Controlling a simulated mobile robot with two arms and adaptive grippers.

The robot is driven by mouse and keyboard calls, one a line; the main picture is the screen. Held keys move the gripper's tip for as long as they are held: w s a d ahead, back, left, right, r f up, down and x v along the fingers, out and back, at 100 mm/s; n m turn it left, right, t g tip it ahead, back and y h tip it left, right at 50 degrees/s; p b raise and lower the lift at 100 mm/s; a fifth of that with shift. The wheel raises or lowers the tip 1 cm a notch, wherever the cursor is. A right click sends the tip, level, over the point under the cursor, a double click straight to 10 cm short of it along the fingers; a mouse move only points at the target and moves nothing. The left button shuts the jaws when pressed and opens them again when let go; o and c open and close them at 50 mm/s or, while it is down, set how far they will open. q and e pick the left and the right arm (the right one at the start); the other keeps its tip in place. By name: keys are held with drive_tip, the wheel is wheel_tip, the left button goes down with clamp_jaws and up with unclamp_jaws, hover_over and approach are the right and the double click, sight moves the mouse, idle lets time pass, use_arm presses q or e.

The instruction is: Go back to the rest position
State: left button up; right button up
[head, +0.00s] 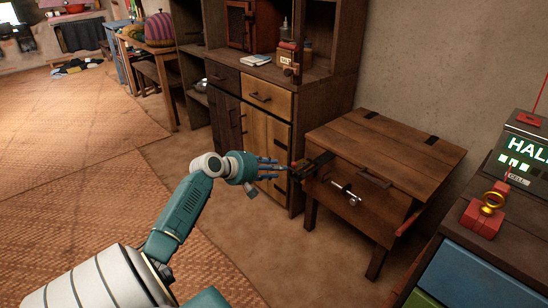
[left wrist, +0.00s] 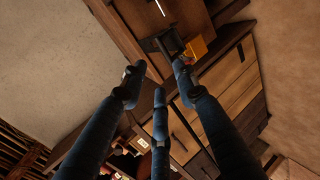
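My left arm comes in from the lower left in the head view. It is stretched out toward the small wooden desk (head: 385,140). My left gripper (head: 277,169) is just left of the desk, in front of the cabinet's lower part. In the left wrist view its blue fingers (left wrist: 157,80) are spread apart with nothing between them. One fingertip looks close to a dark bracket and a small orange piece (left wrist: 197,47); whether they touch cannot be told. My right gripper is in neither view.
A tall wooden cabinet (head: 264,135) with drawers and doors stands behind the gripper. A dark counter (head: 505,240) at the right bears a red block with a gold ring (head: 484,217) and a lit display box (head: 524,150). The woven mat floor (head: 75,160) at the left is clear.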

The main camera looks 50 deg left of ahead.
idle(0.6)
